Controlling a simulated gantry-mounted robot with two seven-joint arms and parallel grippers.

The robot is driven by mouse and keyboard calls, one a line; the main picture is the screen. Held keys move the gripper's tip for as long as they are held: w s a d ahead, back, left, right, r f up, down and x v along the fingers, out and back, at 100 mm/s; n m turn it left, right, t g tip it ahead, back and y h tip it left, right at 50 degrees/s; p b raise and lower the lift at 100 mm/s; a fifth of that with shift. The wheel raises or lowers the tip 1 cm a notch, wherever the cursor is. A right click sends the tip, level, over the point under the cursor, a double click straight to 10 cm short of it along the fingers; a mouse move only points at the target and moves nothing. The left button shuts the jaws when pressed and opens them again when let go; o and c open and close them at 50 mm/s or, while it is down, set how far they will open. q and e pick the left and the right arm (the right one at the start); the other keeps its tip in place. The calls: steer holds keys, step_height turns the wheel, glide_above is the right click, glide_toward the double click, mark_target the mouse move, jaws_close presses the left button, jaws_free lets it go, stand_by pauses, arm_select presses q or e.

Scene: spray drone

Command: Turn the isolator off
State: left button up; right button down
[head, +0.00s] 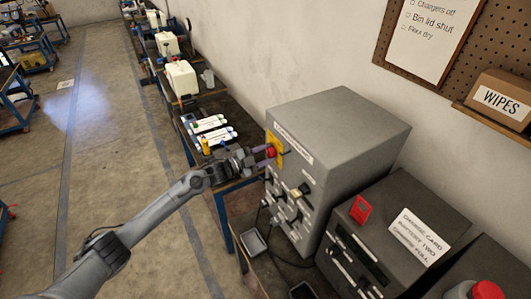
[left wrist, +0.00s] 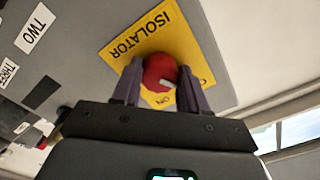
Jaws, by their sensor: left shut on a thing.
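The isolator is a red rotary knob (head: 271,152) on a yellow plate (head: 277,146) on the side of a grey cabinet (head: 345,130). In the left wrist view the knob (left wrist: 158,70) sits between both fingers of my left gripper (left wrist: 160,85), which is shut on it. The yellow plate (left wrist: 122,44) reads ISOLATOR, upside down. An ON label (left wrist: 162,99) shows below the knob, and another label at the right is partly hidden by a finger. A white mark shows on the knob's lower right. My left gripper also shows in the head view (head: 264,154). My right gripper is not in view.
A dark charging cabinet (head: 390,235) with a red tag (head: 361,209) and a white card stands right of the grey cabinet. A bench with batteries (head: 212,133) and white tanks (head: 182,78) runs behind. Open floor (head: 90,150) lies at left.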

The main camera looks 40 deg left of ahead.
arm_select(q)
steer(key=shift+n+p, duration=0.35)
steer(key=shift+n, duration=1.05)
steer(key=o, duration=1.1)
steer(key=shift+c, duration=0.2)
steer(key=b+v, duration=0.1)
steer(key=v, duration=0.9)
steer(key=shift+s+a, duration=0.15)
steer(key=shift+s, duration=0.25)
